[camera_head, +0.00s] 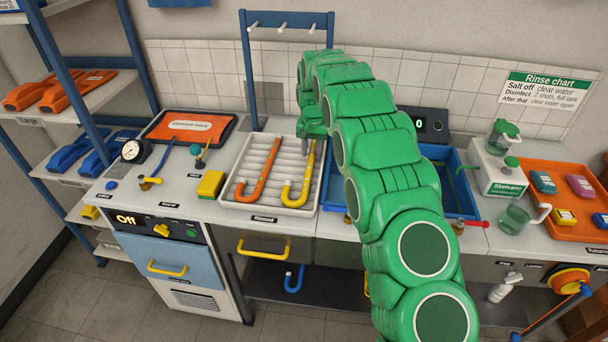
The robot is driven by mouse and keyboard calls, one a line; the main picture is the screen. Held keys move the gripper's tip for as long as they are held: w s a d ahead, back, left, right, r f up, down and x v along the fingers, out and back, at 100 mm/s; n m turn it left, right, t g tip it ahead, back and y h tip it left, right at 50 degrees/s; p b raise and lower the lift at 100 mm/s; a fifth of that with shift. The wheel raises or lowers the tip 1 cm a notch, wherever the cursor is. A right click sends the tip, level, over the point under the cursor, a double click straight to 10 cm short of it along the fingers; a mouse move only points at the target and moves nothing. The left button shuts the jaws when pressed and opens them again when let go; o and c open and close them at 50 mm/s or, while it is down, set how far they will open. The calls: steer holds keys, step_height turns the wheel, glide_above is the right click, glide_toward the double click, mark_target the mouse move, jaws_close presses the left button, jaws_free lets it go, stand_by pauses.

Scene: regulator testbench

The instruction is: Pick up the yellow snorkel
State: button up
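The yellow snorkel (305,181) lies in a white ribbed tray (239,152) on the counter, with its curved end towards the front. An orange snorkel (264,171) lies to its left in the same tray. My green arm reaches in from the front right and bends down at the back. My gripper (310,137) is at the upper, straight end of the yellow snorkel and covers part of it. The fingers are small and partly hidden, so I cannot tell whether they are open, or whether they touch the snorkel.
A blue rack frame (247,72) with pegs stands behind the tray. A blue basin (334,192) is to the right, partly behind my arm. A yellow sponge-like block (211,184) sits left of the tray. A green-and-white jug unit (497,172) and orange tray (596,232) stand far right.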

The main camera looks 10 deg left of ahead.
steer(key=shift+f, duration=0.55)
jaws_close()
steer(key=shift+r, duration=0.1)
steer(key=shift+r, duration=1.45)
steer(key=shift+s+d+r, duration=0.2)
steer(key=shift+s+r, duration=0.55)
steer(key=shift+r, duration=0.2)
steer(key=s+d+r, duration=0.3)
steer(key=s+r, duration=0.5)
steer(key=s, duration=0.3)
steer(key=shift+s+d, duration=0.4)
